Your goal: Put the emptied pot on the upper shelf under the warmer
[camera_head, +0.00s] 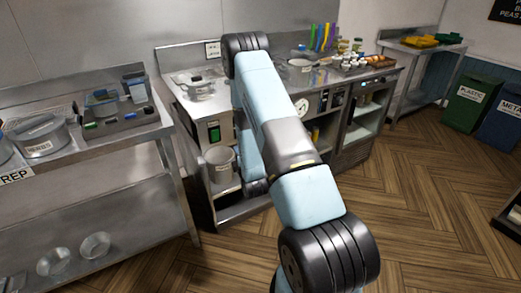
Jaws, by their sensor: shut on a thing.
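A grey metal pot (220,165) with a pale label stands upright in the open bay below the steel unit with a green switch (214,132). A shelf surface (240,208) shows lower in that bay. My arm reaches over the counter and bends down beside the pot. My gripper (243,184) is at the pot's right side, low by the bay opening, and is shut on the pot. The fingers are mostly hidden by my arm and wrist, so the exact grip and any gap under the pot cannot be told.
At the left a steel prep table carries a lidded labelled pot (42,137) and a grey tray (122,125) of containers; bowls (95,245) sit on its lower shelf. Bins (466,100) stand far right.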

